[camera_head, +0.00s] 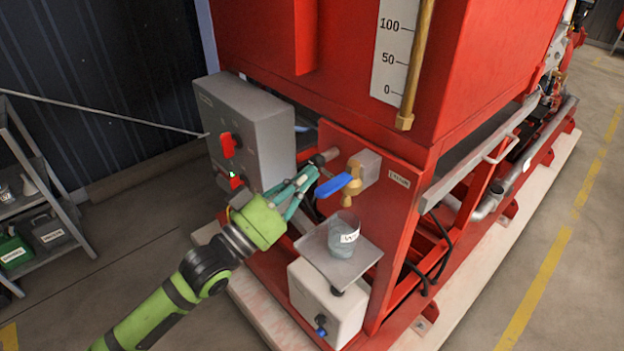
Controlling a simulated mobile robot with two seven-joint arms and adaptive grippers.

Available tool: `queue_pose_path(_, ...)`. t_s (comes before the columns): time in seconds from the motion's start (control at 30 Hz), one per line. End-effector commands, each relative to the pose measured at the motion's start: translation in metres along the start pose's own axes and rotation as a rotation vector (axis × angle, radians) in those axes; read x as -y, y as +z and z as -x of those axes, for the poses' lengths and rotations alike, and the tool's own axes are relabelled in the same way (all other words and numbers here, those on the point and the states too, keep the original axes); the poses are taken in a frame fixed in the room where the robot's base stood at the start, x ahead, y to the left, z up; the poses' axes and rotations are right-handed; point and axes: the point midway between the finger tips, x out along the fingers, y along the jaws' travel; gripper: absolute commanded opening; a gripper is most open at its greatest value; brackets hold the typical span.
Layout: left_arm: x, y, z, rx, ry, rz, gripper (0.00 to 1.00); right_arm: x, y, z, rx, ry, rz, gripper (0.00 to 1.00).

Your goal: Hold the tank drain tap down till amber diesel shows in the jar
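The drain tap is a brass valve (354,184) with a blue lever (333,186) pointing left, on the front of the red tank stand. A clear jar (343,236) with a white label stands upright on a grey shelf below the spout. Its contents look greyish and clear; I see no amber in it. My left gripper (314,172), green with teal fingers, is just left of the lever's end. Its fingertips look together with nothing between them. I cannot tell whether they touch the lever. My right gripper is not in view.
A grey control box (243,130) with red switches stands close behind my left gripper. A white box (327,303) sits below the jar shelf (363,257). A red tank (330,60) with a level gauge (396,45) is above. A shelving rack (50,243) is at left.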

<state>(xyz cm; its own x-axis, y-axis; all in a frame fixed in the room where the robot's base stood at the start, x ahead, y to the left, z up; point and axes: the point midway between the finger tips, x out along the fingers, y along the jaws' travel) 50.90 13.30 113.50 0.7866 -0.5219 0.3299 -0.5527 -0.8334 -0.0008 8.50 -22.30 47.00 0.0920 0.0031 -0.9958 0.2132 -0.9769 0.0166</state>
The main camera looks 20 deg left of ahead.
Motion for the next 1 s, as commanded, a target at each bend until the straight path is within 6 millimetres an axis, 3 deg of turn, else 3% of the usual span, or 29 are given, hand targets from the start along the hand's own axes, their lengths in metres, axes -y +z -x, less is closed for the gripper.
queue_pose_path(0.1,0.0,-0.003,-0.025,-0.002,0.0,0.001,0.0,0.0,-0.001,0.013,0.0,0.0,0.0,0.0)
queue_pose_path(0.2,0.0,0.019,-0.013,0.006,-0.002,0.002,0.0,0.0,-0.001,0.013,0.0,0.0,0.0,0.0)
queue_pose_path(0.4,0.0,0.035,-0.007,0.001,-0.001,0.001,0.0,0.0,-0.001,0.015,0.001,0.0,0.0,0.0)
queue_pose_path(0.83,0.0,0.039,-0.006,-0.001,0.0,0.001,0.0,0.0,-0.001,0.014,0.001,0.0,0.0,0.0)
queue_pose_path(1.0,0.0,0.044,-0.003,-0.027,-0.001,0.001,0.0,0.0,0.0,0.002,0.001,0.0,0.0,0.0)
